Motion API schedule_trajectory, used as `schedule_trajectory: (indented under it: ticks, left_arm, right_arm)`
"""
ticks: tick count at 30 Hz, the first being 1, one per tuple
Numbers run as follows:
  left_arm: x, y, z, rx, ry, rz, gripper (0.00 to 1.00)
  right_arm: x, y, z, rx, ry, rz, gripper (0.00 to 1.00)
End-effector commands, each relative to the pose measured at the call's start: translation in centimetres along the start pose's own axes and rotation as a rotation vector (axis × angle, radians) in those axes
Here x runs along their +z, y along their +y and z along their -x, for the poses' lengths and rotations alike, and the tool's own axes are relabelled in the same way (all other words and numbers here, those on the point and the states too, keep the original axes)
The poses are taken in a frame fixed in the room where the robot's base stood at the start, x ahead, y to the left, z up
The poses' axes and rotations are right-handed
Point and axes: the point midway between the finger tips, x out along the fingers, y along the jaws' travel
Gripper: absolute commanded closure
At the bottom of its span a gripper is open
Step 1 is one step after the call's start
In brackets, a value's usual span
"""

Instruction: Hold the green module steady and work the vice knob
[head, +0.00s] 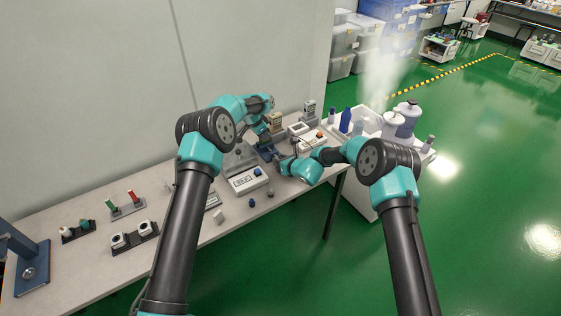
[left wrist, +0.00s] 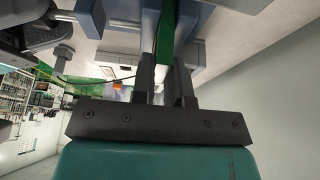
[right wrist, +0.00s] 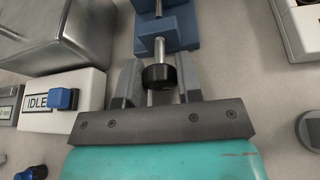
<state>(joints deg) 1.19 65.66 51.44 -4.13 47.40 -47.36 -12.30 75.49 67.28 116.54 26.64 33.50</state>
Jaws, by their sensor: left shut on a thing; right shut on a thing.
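The green module (left wrist: 165,42) stands as a thin green strip between the fingers of my left gripper (left wrist: 165,70), which is shut on it. Blue vice parts flank the strip in the left wrist view. The blue vice (right wrist: 176,30) has a metal screw ending in a black vice knob (right wrist: 158,76). My right gripper (right wrist: 158,84) is shut on this knob, one finger on each side. In the head view the vice (head: 267,151) is partly hidden by my arms, and the module cannot be made out clearly there.
A white box marked IDLE with a blue button (right wrist: 63,99) and a grey metal block (right wrist: 62,35) lie left of my right gripper. A white device (right wrist: 302,30) and a round grey part (right wrist: 309,130) are at the right. The wall is close behind the table (head: 240,218).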

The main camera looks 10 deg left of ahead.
Motion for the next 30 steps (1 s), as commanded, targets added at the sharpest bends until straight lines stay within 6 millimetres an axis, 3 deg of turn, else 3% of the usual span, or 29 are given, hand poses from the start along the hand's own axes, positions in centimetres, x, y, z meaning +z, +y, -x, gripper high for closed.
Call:
schedule_trajectory:
  ticks: [16,17,18,24,30]
  left_arm:
    - [-0.01,0.06,-0.05,0.001,0.0,0.0,1.0]
    - [-0.01,0.06,-0.05,0.001,0.0,0.0,1.0]
    - [-0.01,0.06,-0.05,0.001,0.0,0.0,1.0]
    - [0.0,0.06,-0.05,0.001,-0.001,0.0,1.0]
    - [0.0,0.05,-0.04,0.001,-0.001,0.0,1.0]
  right_arm:
    - [0.0,0.05,-0.01,0.032,-0.003,-0.073,0.91]
    - [0.0,0.05,-0.01,0.032,-0.003,-0.072,0.66]
    - [0.01,0.05,-0.01,0.031,-0.003,-0.072,0.62]
    - [0.0,0.01,0.0,0.031,-0.003,-0.072,0.43]
    - [0.0,-0.01,0.0,0.03,-0.003,-0.072,0.42]
